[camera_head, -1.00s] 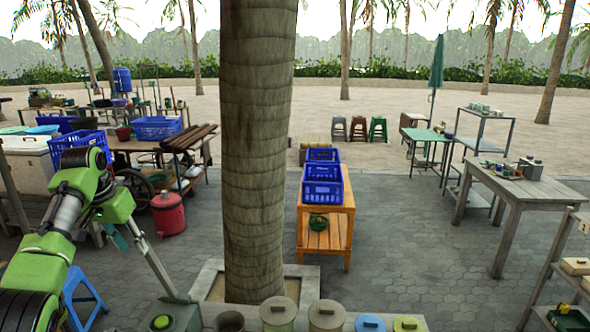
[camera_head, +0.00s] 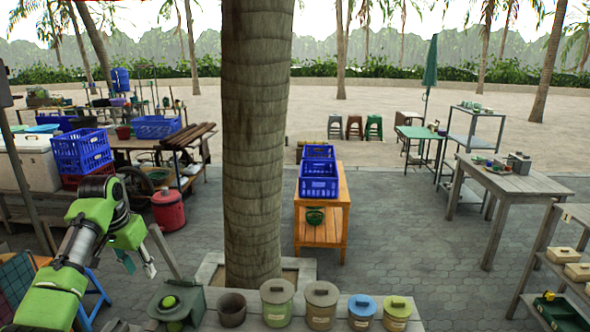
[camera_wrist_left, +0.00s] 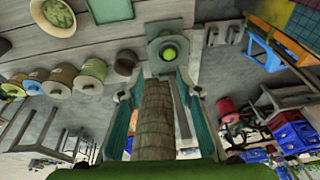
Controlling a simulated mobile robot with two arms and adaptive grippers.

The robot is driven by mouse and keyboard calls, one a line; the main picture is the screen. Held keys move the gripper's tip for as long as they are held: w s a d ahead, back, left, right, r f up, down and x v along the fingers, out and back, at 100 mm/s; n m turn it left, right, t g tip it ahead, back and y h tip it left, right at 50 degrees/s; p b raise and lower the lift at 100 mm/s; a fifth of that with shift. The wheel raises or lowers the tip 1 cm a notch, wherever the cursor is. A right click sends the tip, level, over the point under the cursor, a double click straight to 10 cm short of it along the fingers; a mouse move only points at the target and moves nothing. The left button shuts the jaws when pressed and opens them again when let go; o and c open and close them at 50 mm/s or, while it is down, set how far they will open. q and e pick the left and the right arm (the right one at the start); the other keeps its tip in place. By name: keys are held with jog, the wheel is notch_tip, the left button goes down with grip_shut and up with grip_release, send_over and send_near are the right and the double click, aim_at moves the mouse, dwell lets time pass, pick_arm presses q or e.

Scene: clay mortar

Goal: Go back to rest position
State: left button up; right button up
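My left gripper (camera_head: 138,264) hangs in the air at the left of the head view, in front of the stone counter. In the left wrist view its two teal-lined fingers (camera_wrist_left: 154,110) are apart with nothing gripped. The tree trunk shows in the background between them. A grey-green mortar-like block (camera_head: 176,304) with a green ball (camera_head: 170,301) stands at the counter's left part, apart from the gripper. It also shows in the wrist view (camera_wrist_left: 169,50). A long grey bar (camera_head: 163,250) rises from beside it. My right gripper is out of view.
A dark cup (camera_head: 232,309) and several lidded jars (camera_head: 320,305) line the counter (camera_head: 342,323). A palm trunk (camera_head: 255,150) stands behind it. Blue crates (camera_head: 82,150) and a red bin (camera_head: 168,209) are at the left. Open paving (camera_head: 400,240) lies at the right.

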pick_arm(q)
jog(key=s+d+f+m, duration=0.1)
jog(key=s+d+f, duration=0.6)
jog(key=f, duration=0.4)
jog(key=s+d+f+m, duration=0.1)
jog(key=s+d+f, duration=0.5)
jog(key=s+f, duration=0.45)
jog(key=s+d+n, duration=0.1)
jog(key=s+d, duration=0.2)
jog(key=s, duration=1)
jog(key=s+d, duration=0.3)
jog(key=s, duration=1)
jog(key=s+f+g+b, duration=0.1)
jog(key=s+f+b, duration=0.15)
jog(key=f, duration=1.45)
jog(key=s+f+b, duration=0.1)
jog(key=f+b, duration=0.2)
jog(key=f, duration=1.5)
jog(key=s+a+f+g+b, duration=0.1)
jog(key=s+a+f+b, duration=0.2)
jog(key=s+f, duration=1.2)
notch_tip(320, 180, down, 2)
jog(key=shift+s+f+b, duration=0.1)
jog(key=shift+s+b, duration=0.3)
jog(key=shift+b, duration=0.1)
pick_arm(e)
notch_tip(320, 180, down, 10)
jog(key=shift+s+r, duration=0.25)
